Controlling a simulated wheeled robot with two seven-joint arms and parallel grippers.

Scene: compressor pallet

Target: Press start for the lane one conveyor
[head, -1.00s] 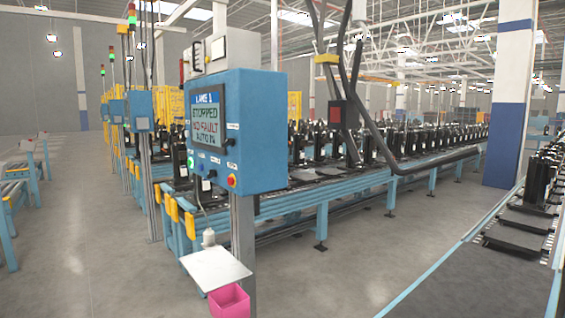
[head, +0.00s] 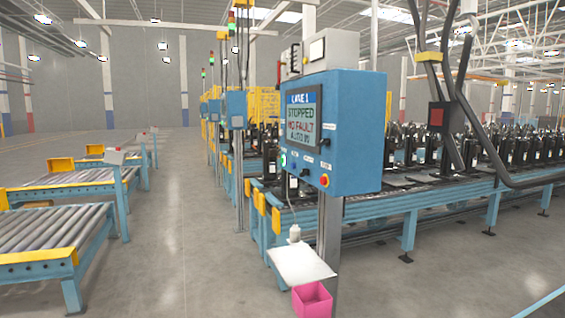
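The blue lane one control box (head: 345,135) stands on a grey post right of the middle in the head view. Its screen (head: 304,118) reads LANE 1, STOPPED, NO FAULT, with a last line that looks like AUTO IN. A green button (head: 284,160) is at the panel's lower left. A red button on a yellow base (head: 324,180) is at its lower right, with small dark controls between them. The lane one conveyor (head: 420,200) runs behind the box, carrying black compressors (head: 455,145). Neither of my grippers shows in the view.
A white shelf (head: 301,264) with a small white bottle (head: 294,233) juts out below the box, above a pink bin (head: 311,299). Roller conveyors (head: 50,232) stand at the left. Open grey floor (head: 185,235) lies between them and the box.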

